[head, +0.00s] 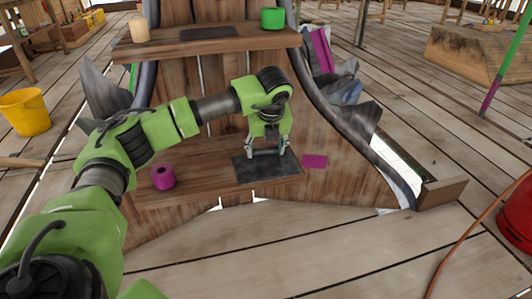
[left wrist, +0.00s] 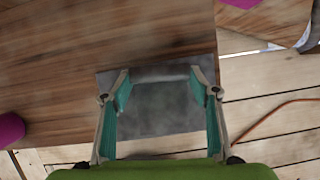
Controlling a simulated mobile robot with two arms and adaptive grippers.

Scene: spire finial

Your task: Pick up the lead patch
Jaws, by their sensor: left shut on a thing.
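The lead patch (head: 268,168) is a dark grey flat sheet on the lower wooden shelf, near its front edge. It also shows in the left wrist view (left wrist: 158,112). My left gripper (head: 267,150) points down over the patch's far side. Its two fingers stand apart, with a paler grey ridge of the patch (left wrist: 160,74) between the tips, and they are shut on it. The patch appears to lie on the shelf still; any small gap beneath it cannot be told. My right gripper is not in view.
A magenta roll (head: 163,177) stands left on the lower shelf (head: 210,182); a magenta square (head: 315,161) lies right of the patch. The upper shelf (head: 240,44) holds a green cup (head: 272,18), a pale cylinder (head: 139,31) and a dark sheet (head: 208,33).

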